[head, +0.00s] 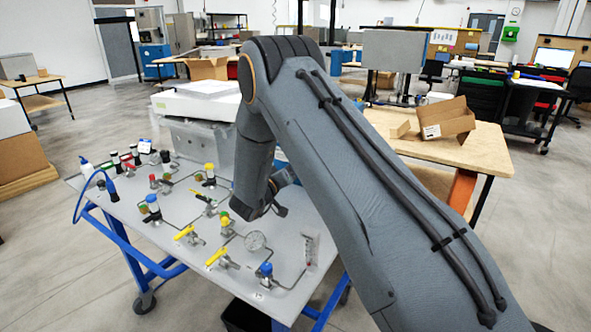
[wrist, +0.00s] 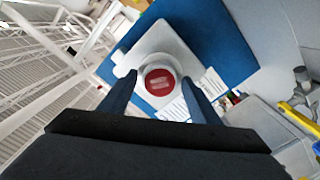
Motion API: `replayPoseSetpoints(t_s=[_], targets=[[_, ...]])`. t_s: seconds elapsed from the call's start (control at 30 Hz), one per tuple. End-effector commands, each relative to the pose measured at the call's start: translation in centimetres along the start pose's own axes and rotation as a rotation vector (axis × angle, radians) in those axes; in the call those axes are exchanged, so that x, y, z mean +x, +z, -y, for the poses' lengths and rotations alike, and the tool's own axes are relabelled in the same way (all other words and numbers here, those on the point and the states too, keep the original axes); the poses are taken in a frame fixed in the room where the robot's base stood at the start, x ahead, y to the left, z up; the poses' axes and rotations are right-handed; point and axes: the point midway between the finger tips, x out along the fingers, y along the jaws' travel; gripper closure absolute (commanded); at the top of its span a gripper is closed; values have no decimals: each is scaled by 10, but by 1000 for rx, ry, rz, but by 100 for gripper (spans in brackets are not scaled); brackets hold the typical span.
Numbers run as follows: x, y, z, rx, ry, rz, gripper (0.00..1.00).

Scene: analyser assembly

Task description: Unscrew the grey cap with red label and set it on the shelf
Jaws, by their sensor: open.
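The grey cap with the red label (wrist: 160,81) faces the wrist camera near the middle of the wrist view. It sits on a pale body (wrist: 158,40) in front of a blue surface. My gripper (wrist: 159,78) is open, with one dark finger to the left of the cap and one to the right. The cap lies between the fingertips in the picture; I cannot tell whether they touch it. In the head view my arm hides the cap and most of my gripper. I cannot make out which surface is the shelf.
A wooden bench (head: 470,150) with an open cardboard box (head: 446,120) stands to the right. Open floor lies at the left.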

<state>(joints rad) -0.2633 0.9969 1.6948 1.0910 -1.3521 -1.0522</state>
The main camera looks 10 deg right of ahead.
Motion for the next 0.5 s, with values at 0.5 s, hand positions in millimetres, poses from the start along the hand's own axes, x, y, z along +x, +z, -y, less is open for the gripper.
replayPoseSetpoints(t_s=[0.5], targets=[[0, 0, 2, 668, 1, -1, 43]])
